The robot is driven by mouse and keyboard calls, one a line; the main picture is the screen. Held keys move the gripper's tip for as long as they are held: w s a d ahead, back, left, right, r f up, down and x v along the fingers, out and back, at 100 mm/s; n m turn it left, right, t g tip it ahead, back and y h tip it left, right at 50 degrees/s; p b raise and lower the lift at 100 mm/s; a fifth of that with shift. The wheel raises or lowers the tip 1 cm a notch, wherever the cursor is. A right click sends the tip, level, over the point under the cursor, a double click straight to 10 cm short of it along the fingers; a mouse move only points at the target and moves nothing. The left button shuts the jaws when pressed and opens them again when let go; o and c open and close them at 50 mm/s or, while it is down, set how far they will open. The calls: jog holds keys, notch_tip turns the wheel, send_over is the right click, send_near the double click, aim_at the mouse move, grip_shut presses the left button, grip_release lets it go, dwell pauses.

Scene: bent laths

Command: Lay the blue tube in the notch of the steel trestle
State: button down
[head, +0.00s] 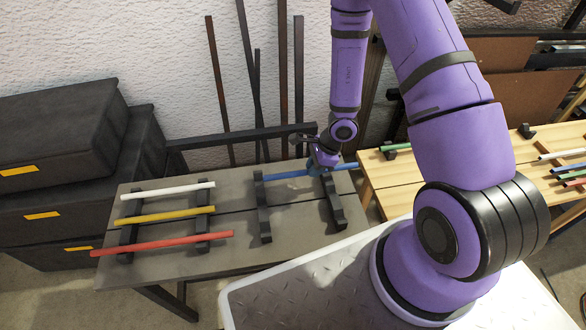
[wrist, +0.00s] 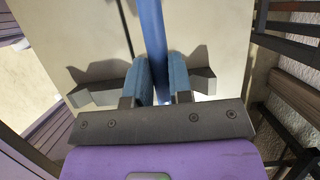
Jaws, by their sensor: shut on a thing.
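The blue tube (head: 285,174) lies across the far ends of two dark notched supports (head: 264,215) on the grey table. It is nearly level, and its right end reaches past the table's right edge. My gripper (head: 323,166) is shut on it near the right support (head: 334,205). In the wrist view the tube (wrist: 152,25) runs up between my two bluish fingers (wrist: 161,75), with a dark support (wrist: 95,92) crossing behind them. I cannot tell whether the tube rests in the notches or is just above them. Which piece is the steel trestle is unclear.
White (head: 165,191), yellow (head: 165,215) and red (head: 165,243) tubes lie on another pair of supports at the left of the grey table (head: 285,240). A wooden table (head: 415,178) with a green tube (head: 396,147) stands right. Dark cases (head: 60,130) stand left; dark bars lean on the wall.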

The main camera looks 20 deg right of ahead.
jog(key=w+a, duration=0.2)
jog(key=w, duration=0.1)
jog(key=w+a, duration=0.1)
jog(key=a, duration=0.1)
jog(key=shift+w+f, duration=0.2)
jog(key=shift+f, duration=0.1)
jog(key=x, duration=0.2)
jog(key=shift+w+f, duration=0.15)
jog(key=shift+f, duration=0.75)
jog(key=c, duration=1)
grip_release()
jog(key=shift+f, duration=0.15)
jog(key=shift+c, duration=0.2)
